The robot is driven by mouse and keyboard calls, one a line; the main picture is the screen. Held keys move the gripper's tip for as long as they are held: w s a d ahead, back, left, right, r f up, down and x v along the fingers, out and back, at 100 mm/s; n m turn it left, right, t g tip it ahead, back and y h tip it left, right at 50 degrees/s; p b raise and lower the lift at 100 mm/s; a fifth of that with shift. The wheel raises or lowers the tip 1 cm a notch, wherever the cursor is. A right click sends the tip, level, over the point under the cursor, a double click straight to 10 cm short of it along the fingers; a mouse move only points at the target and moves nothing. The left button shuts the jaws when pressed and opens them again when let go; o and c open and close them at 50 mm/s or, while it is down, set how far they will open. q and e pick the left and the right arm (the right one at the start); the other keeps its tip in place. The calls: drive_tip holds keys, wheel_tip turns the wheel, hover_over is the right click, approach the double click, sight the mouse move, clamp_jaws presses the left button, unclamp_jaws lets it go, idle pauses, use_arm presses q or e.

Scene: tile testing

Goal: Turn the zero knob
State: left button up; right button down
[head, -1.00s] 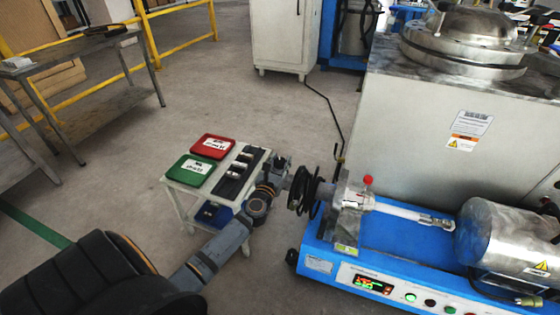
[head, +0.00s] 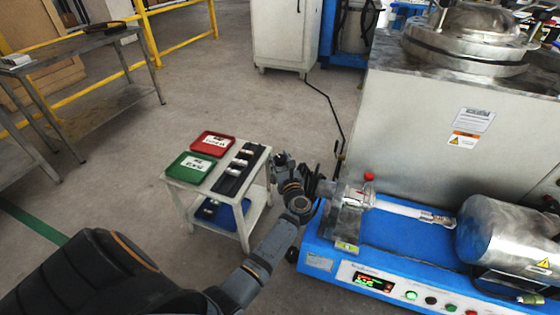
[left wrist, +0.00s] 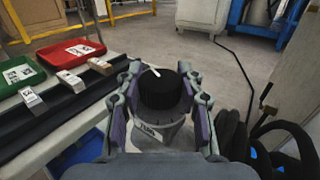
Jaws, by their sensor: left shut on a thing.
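The zero knob (left wrist: 160,92) is a black ribbed knob with a white mark on top. It sits on a grey cylinder (left wrist: 158,132) with a small white label, seen in the left wrist view. My left gripper (left wrist: 161,73) is shut on the knob, with one finger on each side of it. In the head view my left gripper (head: 312,182) is at the left end of the blue machine (head: 385,232), and the arm hides the knob. My right gripper is not in view.
A black handwheel (left wrist: 290,145) is close to the right of my left gripper. A small white cart (head: 248,215) with a red tray (head: 212,143) and a green tray (head: 190,166) stands to the left. A large metal tank (head: 430,130) stands behind the machine.

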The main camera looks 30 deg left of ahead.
sight(280, 157)
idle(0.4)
use_arm(q)
drive_tip(key=o, duration=1.2)
wheel_tip(280, 157, up, 10)
drive_tip(key=shift+f, duration=0.1)
